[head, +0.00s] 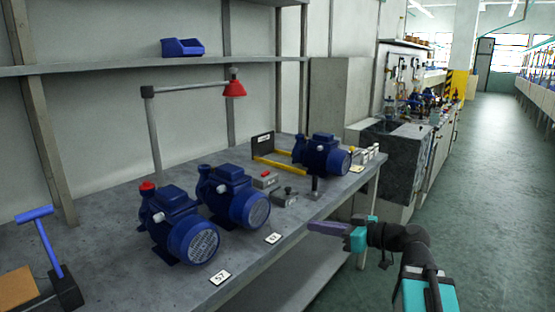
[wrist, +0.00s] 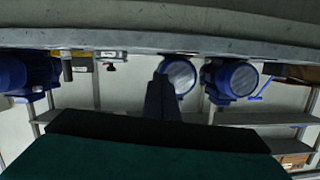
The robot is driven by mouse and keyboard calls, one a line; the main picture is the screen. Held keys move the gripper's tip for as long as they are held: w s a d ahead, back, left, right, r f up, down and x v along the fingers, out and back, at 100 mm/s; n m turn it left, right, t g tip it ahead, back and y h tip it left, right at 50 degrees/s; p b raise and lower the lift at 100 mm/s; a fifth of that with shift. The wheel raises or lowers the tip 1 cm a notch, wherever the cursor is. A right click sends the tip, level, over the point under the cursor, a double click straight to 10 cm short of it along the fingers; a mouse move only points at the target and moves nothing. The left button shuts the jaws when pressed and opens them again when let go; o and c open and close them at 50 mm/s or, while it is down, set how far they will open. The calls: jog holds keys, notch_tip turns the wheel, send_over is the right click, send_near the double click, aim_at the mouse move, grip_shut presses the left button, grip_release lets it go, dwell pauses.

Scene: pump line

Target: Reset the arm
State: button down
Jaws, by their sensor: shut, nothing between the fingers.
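My gripper (head: 326,228) is at the right of the head view, just off the front edge of the grey workbench (head: 120,245). Its purple-grey fingers are shut and hold nothing, pointing left toward the bench. In the wrist view the shut fingers (wrist: 161,98) stand dark in the middle, and the bench edge runs across the top of the tilted picture. Three blue pumps stand on the bench: a left pump (head: 178,228) with a red cap, a middle pump (head: 236,197) and a far pump (head: 322,157). The fingers touch none of them in the head view.
Small control boxes (head: 266,180) sit between the middle and far pumps, near a yellow frame (head: 277,166). A red lamp (head: 235,88) hangs above. A blue T-handled tool (head: 45,240) stands at left. The aisle floor (head: 480,200) at right is clear.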

jog(key=s+a+f+m+g+h+p, duration=0.1)
jog(key=s+a+f+g+p, duration=0.2)
jog(key=f, duration=0.5)
jog(key=a+f+g+p, duration=0.1)
jog(key=a+f+p, duration=0.25)
jog(key=f, duration=0.55)
jog(key=s+a+f+m+g+h+p, duration=0.15)
jog(key=s+f+g+h+p, duration=0.35)
jog(key=s+f, duration=0.8)
jog(key=s+d+f+m+g+h+p, duration=0.1)
jog(key=s+d+f+g+p, duration=0.15)
jog(key=s+f, duration=0.55)
jog(key=s+d+f+m+g+h+p, duration=0.1)
jog(key=s+d+f+m+g+p, duration=0.15)
jog(key=s+f, duration=0.5)
jog(key=s+d+f+m+h+p, duration=0.1)
jog(key=s+d+m+h, duration=0.2)
jog(key=s+d, duration=0.3)
jog(key=shift+s+d+f+m+h, duration=0.15)
jog(key=shift+d+f+m+h, duration=0.2)
jog(key=shift+d+h, duration=0.65)
jog(key=shift+d+r+y, duration=0.1)
jog(key=shift+d+y, duration=0.15)
jog(key=shift+y, duration=0.05)
